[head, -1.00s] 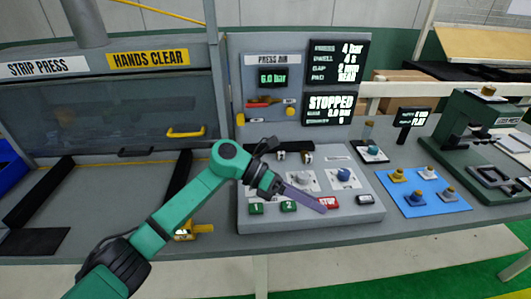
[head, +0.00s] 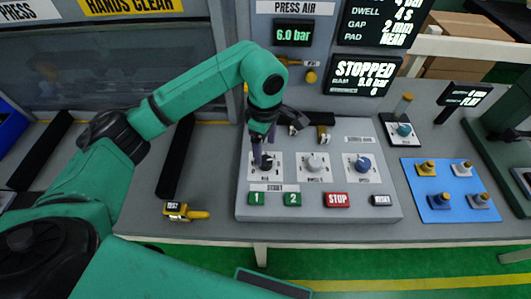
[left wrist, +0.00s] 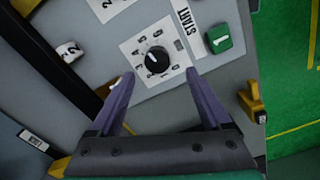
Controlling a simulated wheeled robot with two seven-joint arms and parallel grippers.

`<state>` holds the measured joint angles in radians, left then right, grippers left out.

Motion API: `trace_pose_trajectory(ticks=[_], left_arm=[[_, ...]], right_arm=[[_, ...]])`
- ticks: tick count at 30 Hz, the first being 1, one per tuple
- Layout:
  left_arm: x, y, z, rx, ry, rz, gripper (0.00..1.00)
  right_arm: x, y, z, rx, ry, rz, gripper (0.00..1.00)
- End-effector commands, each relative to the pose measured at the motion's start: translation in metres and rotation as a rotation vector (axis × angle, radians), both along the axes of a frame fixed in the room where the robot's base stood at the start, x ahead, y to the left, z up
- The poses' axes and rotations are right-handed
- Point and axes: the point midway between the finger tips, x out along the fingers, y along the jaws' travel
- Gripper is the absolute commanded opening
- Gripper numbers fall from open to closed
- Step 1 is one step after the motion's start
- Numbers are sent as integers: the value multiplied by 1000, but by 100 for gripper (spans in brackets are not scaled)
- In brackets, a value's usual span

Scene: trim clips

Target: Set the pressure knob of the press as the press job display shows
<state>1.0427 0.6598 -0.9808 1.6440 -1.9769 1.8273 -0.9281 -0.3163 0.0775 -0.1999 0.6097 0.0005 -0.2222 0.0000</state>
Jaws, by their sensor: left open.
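The pressure knob (head: 266,163) is the black, leftmost knob on the control panel, on a white dial plate. My left gripper (head: 264,148) is open above the knob, pointing down. In the left wrist view its purple fingers (left wrist: 160,76) are spread on either side, slightly short of the knob, with nothing between them. The press job display (head: 385,22) is cut off at the top; dwell 4 s and gap 2 mm show. My right gripper is not seen.
A white knob (head: 313,163) and a blue knob (head: 361,164) stand to the right. Green buttons (head: 257,198), a red STOP button (head: 338,199) and a RESET button (head: 382,200) lie in front. The air display (head: 294,33) reads 6.0 bar; another display (head: 362,75) reads STOPPED.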

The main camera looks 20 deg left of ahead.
Motion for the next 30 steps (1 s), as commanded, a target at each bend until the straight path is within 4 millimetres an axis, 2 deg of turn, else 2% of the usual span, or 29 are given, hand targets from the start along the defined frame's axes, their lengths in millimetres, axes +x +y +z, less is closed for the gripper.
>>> trace_pose_trajectory(ticks=[1,4,9,17,20,21,24,30], left_arm=[[-2,0,-10,1,8,1,82],[-2,0,-34,1,5,0,82],[0,-1,-58,-2,2,0,82],[0,0,-62,-1,0,0,82],[0,0,-62,-2,0,0,47],[0,0,-62,-2,0,0,32],[0,0,-62,-2,-1,0,0],[1,0,-62,-2,-1,11,0]], right_arm=[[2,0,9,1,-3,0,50],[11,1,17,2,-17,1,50],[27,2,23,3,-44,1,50],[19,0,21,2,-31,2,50],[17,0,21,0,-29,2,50],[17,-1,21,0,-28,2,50],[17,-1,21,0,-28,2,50],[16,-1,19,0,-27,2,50]])
